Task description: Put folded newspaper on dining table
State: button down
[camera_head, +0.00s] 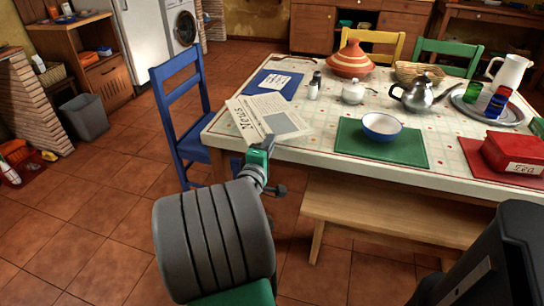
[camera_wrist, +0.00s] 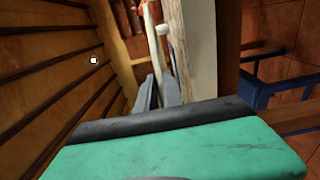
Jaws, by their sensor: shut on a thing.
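The folded newspaper (camera_head: 267,117) is a pale sheet headed "News", over the near left corner of the dining table (camera_head: 222,130). My gripper (camera_head: 262,152) is at its near edge, just outside the table's front edge. In the wrist view the fingers (camera_wrist: 158,92) are shut on the newspaper, seen edge-on as a thin pale strip (camera_wrist: 153,40). The table's side (camera_wrist: 201,60) runs close to its right. The newspaper is nearly parallel to the tabletop; I cannot tell whether it touches it. The part between the fingers is mostly hidden.
A blue placemat (camera_head: 272,84) with a paper lies behind the newspaper. Shakers (camera_head: 313,88), a green placemat (camera_head: 381,143) with a bowl, and a teapot (camera_head: 417,95) stand to the right. A blue chair (camera_head: 183,110) is left of the table; a wooden bench (camera_head: 395,215) is in front.

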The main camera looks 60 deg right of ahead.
jog(key=shift+s+d+f+b, duration=0.1)
jog(key=shift+d+f+b, duration=0.15)
jog(key=shift+f+b, duration=0.6)
jog(key=shift+s+d+f+b, duration=0.1)
jog(key=shift+d+f+b, duration=0.15)
jog(key=shift+f, duration=1.1)
jog(key=c, duration=1.5)
grip_release()
jog(key=shift+r, duration=0.1)
